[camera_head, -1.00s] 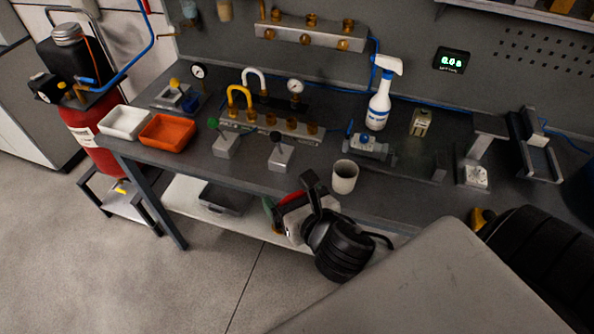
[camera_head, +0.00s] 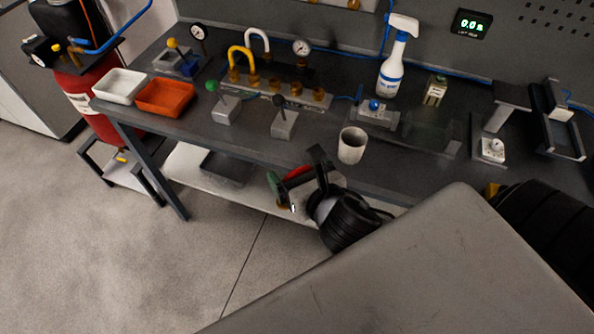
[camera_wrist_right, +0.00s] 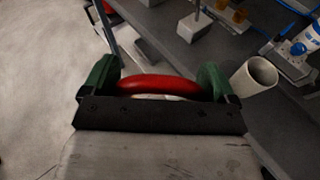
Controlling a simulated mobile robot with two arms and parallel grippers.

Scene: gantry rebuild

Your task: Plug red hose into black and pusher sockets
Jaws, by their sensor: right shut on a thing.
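The red hose (camera_head: 298,172) is a short curved piece held in my right gripper (camera_head: 285,190), in front of the bench's front edge. In the right wrist view the red hose (camera_wrist_right: 155,84) lies across between the two green fingertips of my right gripper (camera_wrist_right: 157,85), which is shut on it. Several brass sockets (camera_head: 297,90) stand in a row on a pale strip on the bench. A yellow hose (camera_head: 242,58) arches at the row's left end. A metal unit with a blue fitting (camera_head: 376,114) sits right of the row; I cannot tell if it is the pusher. My left gripper is out of view.
On the bench (camera_head: 240,135), a green-knobbed lever (camera_head: 225,108) and a black-knobbed lever (camera_head: 284,120) stand before the sockets. A pale cup (camera_head: 352,146) stands near the front edge. A spray bottle (camera_head: 397,65) stands behind. White and orange trays (camera_head: 165,97) sit left.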

